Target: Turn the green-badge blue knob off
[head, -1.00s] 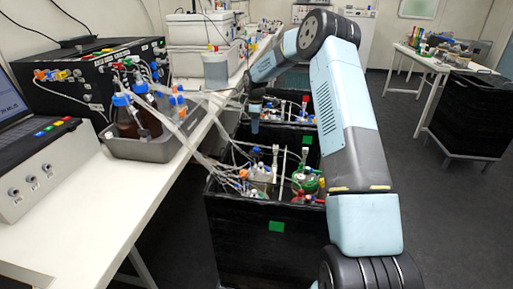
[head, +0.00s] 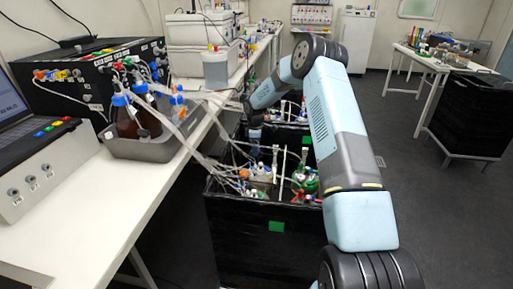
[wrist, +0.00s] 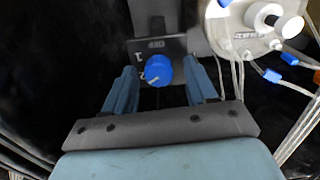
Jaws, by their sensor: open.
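A blue knob (wrist: 158,70) with a pale pointer line slanting to the lower left sits on a small dark panel (wrist: 150,46) in the wrist view. My gripper (wrist: 160,78) is open, with one finger on each side of the knob and a gap on both sides; contact is not visible. In the head view my gripper (head: 254,137) hangs small over the front black box. A green badge (head: 277,226) is on that box's front face. The knob cannot be made out in the head view, and no badge shows in the wrist view.
The front black box (head: 240,240) holds vessels, including a green-topped one (head: 305,179), and loose tubes. A round vessel lid (wrist: 250,25) with tubes is right of the panel. The white bench (head: 120,200), with a grey tray of bottles (head: 150,145), stands left.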

